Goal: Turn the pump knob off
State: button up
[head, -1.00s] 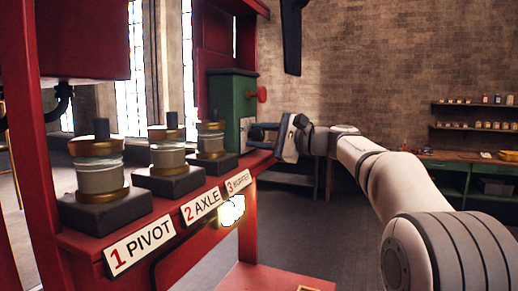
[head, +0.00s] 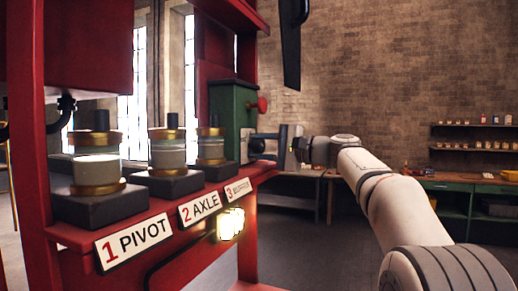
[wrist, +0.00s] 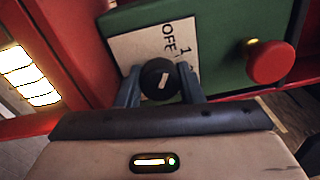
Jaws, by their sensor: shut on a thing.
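The pump knob (wrist: 159,79) is a small round black knob with a white mark, on the front of a green box (wrist: 212,40). A cream label (wrist: 140,48) behind it reads "OFF" and "1", partly covered by the knob and fingers. My gripper (wrist: 160,88) is shut on the knob, one grey finger on each side. In the head view, my gripper (head: 262,144) reaches from the right to the front of the green box (head: 226,108). The knob is hard to make out there. The exact heading of its white mark is unclear.
A red button-like knob (wrist: 270,61) sticks out of the green box close to the right finger. Several glass-and-brass oilers (head: 97,166) stand on the red frame, labelled PIVOT (head: 133,243) and AXLE (head: 200,207). A lamp (head: 230,223) glows below. A workbench (head: 470,186) stands far right.

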jog(key=shift+r, duration=0.1)
jog(key=o, duration=1)
jog(key=shift+c, duration=0.2)
jog(key=shift+d, duration=0.1)
jog(key=b+v, duration=0.1)
jog(key=v, duration=0.6)
jog(key=shift+s+d+b, duration=0.2)
jog(key=shift+d+b, duration=0.1)
jog(key=shift+b, duration=0.1)
jog(key=s+f+h, duration=0.5)
jog(key=f, duration=0.6)
jog(key=s+d+f+n+g+h, duration=0.1)
jog(key=s+d+f+h, duration=0.3)
jog(key=s+f, duration=0.5)
jog(key=s+d+f+n+g+h, duration=0.1)
jog(key=s+d+f+n+h, duration=0.2)
jog(key=s+f, duration=0.6)
jog(key=s+d+f+n+g+h, duration=0.2)
jog(key=s+d+f+h, duration=0.2)
jog(key=s+f, duration=0.5)
notch_tip(320, 180, down, 6)
jog(key=shift+s+d+r+h, duration=0.2)
jog(key=shift+s+d+h, duration=0.15)
jog(key=shift+h, duration=0.15)
